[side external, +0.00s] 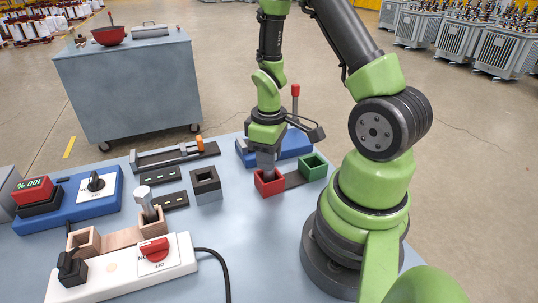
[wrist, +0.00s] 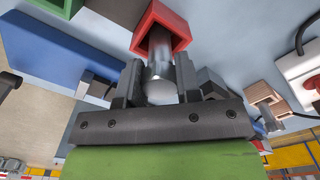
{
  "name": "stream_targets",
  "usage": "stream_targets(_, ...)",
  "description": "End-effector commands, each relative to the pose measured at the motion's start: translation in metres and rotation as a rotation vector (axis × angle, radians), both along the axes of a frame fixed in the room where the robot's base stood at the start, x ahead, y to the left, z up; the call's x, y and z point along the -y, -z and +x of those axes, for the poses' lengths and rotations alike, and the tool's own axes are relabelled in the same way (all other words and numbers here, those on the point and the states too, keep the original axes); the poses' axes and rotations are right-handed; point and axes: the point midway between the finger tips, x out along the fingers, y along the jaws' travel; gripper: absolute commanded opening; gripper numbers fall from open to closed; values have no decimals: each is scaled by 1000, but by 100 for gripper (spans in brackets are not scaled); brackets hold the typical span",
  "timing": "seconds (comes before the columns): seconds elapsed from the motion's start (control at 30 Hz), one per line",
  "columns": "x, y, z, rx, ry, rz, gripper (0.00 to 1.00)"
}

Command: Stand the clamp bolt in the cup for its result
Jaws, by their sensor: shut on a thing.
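My gripper (side external: 266,168) points down at the red cup (side external: 268,187). In the wrist view my gripper (wrist: 160,88) is shut on the clamp bolt (wrist: 160,75), with its pale rounded head between the fingers. The bolt's darker shank reaches into the mouth of the red cup (wrist: 147,18); I cannot tell whether it touches the bottom. In the side view the bolt is mostly hidden by my gripper and the cup wall.
A metal cylinder (side external: 146,201) leans in a wooden holder beside a white box with a red knob (side external: 154,250). A blue tester with a red display (side external: 33,191) is far left. A blue block (side external: 290,146) stands behind my gripper. The front middle table is clear except for a cable.

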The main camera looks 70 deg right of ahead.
Motion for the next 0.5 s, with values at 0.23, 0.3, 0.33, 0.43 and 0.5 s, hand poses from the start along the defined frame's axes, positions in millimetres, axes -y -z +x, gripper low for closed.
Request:
stream_targets(0.23, 0, 1, 0, 1, 0, -1, 0)
stream_targets(0.3, 0, 2, 0, 1, 0, 0, 0)
stream_targets(0.33, 0, 3, 0, 1, 0, 0, 0)
stream_targets(0.43, 0, 3, 1, 2, 0, -1, 55)
stream_targets(0.5, 0, 2, 0, 1, 0, -1, 57)
